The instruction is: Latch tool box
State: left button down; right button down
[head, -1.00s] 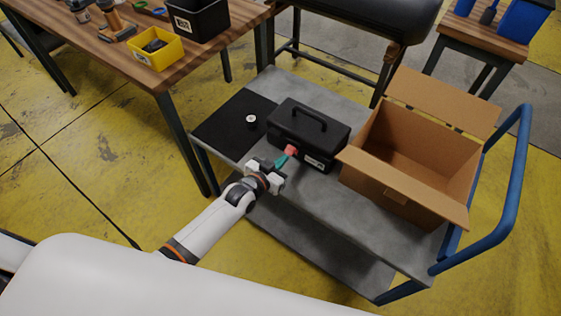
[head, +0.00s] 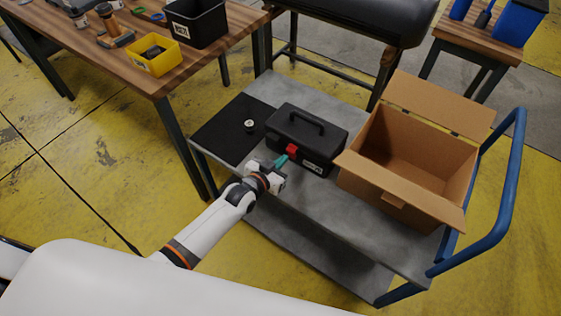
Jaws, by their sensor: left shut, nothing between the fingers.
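The black tool box (head: 306,134) sits on the grey cart with its lid down and its handle on top. A red latch (head: 291,151) is on its front face, near a white label. My left gripper (head: 283,160) is in front of the tool box, its teal fingertips shut and empty, close to the latch. I cannot tell whether the fingertips touch the latch. My right gripper is not in view.
An open cardboard box (head: 412,150) stands right of the tool box on the cart (head: 345,208). A black mat (head: 225,135) with a small round white-topped item (head: 249,125) lies to the left. A wooden table (head: 140,70) with bins stands at left.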

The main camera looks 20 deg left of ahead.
pick_arm(q)
jog(key=p+v, duration=0.6)
jog(key=v, duration=0.2)
jog(key=shift+s+r+p, duration=0.2)
jog(key=shift+r+p, duration=0.15)
jog(key=shift+a, duration=0.1)
dwell(0.4)
jog(key=s+a+f+n+g+y, duration=0.1)
jog(key=s+a+f+g+y, duration=0.15)
jog(key=s+f, duration=0.7)
jog(key=s+a+f+g+y, duration=0.1)
jog(key=s+a+f+g, duration=0.25)
jog(key=s+f, duration=0.6)
jog(key=s+f+g, duration=0.3)
jog(key=s+f, duration=0.3)
jog(key=s, duration=0.4)
jog(key=s+a+f+g+y, duration=0.1)
jog(key=s+f+g, duration=0.2)
jog(key=s+f, duration=0.3)
jog(key=s, duration=0.5)
jog(key=shift+a+n+g, duration=0.2)
jog(key=shift+n+g, duration=0.1)
jog(key=shift+g, duration=0.1)
